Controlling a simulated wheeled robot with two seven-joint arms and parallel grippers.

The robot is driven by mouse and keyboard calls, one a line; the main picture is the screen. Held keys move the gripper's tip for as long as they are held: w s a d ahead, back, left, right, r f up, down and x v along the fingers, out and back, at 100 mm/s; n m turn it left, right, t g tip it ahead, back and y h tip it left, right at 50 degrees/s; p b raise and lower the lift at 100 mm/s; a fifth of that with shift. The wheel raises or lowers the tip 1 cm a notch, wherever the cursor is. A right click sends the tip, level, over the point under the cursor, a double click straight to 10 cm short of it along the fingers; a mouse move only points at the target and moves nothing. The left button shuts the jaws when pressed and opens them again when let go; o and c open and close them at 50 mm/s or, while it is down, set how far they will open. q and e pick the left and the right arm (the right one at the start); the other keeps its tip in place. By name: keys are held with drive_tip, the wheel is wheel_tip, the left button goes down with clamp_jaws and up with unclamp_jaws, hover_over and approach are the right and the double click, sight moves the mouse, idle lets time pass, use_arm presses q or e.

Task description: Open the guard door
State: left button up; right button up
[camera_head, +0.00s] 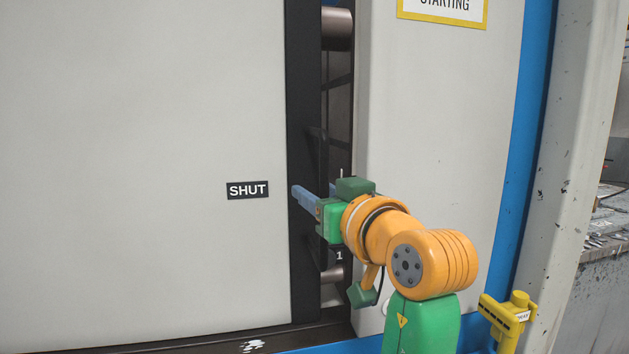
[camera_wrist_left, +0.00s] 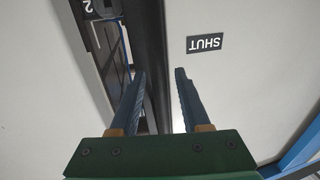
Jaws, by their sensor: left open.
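The guard door (camera_head: 140,170) is the large grey panel at the left of the head view, with a "SHUT" label (camera_head: 247,190) and a black edge strip (camera_head: 303,90). A dark upright handle (camera_head: 318,150) appears on that edge. My left gripper (camera_head: 312,193) is open at the black edge, its blue fingers pointing left. In the left wrist view, the fingers (camera_wrist_left: 160,72) stand apart, with the dark edge (camera_wrist_left: 148,40) running between and beyond them. I cannot tell whether they touch the handle, whose lower part is partly hidden. My right gripper is out of view.
A narrow gap beside the door edge shows metal bars (camera_head: 337,28) inside. A fixed grey panel (camera_head: 440,110) with a yellow-bordered sign (camera_head: 443,10) and blue frame (camera_head: 520,150) stands right. A yellow device (camera_head: 508,318) is low right. A dark rail runs below the door.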

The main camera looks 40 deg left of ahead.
use_arm(q)
drive_tip(key=shift+w+a+f, duration=0.1)
drive_tip(key=shift+a, duration=0.25)
drive_tip(key=shift+w, duration=0.1)
clamp_jaws()
idle(1.1)
